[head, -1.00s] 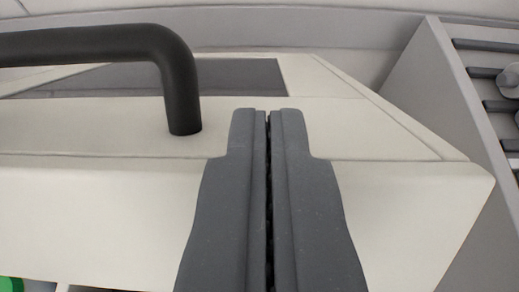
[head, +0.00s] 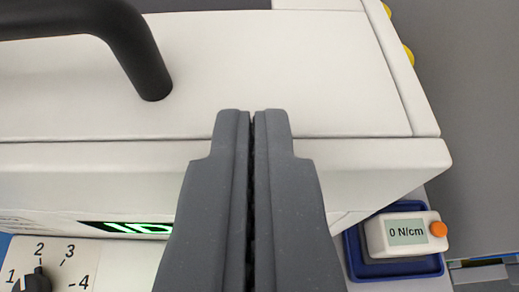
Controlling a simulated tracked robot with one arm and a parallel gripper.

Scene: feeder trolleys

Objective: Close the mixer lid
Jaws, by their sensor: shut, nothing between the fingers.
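The white mixer lid (head: 270,70) fills the upper left and middle of the head view, with its top face towards me. A thick black bar handle (head: 135,60) stands on it at the upper left. My gripper (head: 252,113) is shut and empty, with its fingertips over the lid's front edge, right of the handle. I cannot tell if the fingertips touch the lid. The lid's front lip overhangs the mixer's control panel (head: 115,262). My fingers hide part of the front, and whether the lid sits fully down cannot be told.
A dial (head: 37,281) with numbers and a lit green display (head: 125,228) are at the lower left. A small white meter (head: 405,235) reading "0 N/cm" sits in a blue holder (head: 395,266) at the lower right. Grey floor (head: 465,110) shows at the right.

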